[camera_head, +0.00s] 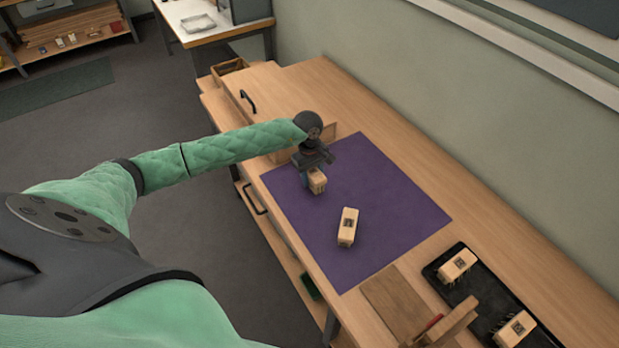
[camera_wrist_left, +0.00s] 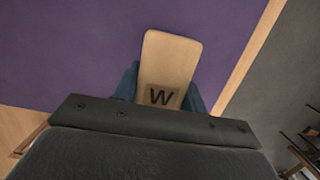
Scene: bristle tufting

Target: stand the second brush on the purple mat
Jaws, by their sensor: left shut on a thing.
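The purple mat (camera_head: 385,205) lies on the wooden bench and also fills much of the left wrist view (camera_wrist_left: 70,50). My left gripper (camera_head: 314,175) is over the mat's far left part, shut on a wooden brush block (camera_head: 317,182). In the left wrist view this held brush (camera_wrist_left: 172,62) shows a dark letter W between the fingers. Whether it touches the mat I cannot tell. Another brush block (camera_head: 347,227) stands on the mat nearer the middle, apart from the gripper, with a dark mark on it. My right gripper is not in view.
A black tray (camera_head: 483,300) at the lower right holds two more brush blocks (camera_head: 457,265) and (camera_head: 514,329). A wooden board (camera_head: 394,302) and a wooden piece with a red part (camera_head: 449,325) lie beside it. The mat's right part is clear.

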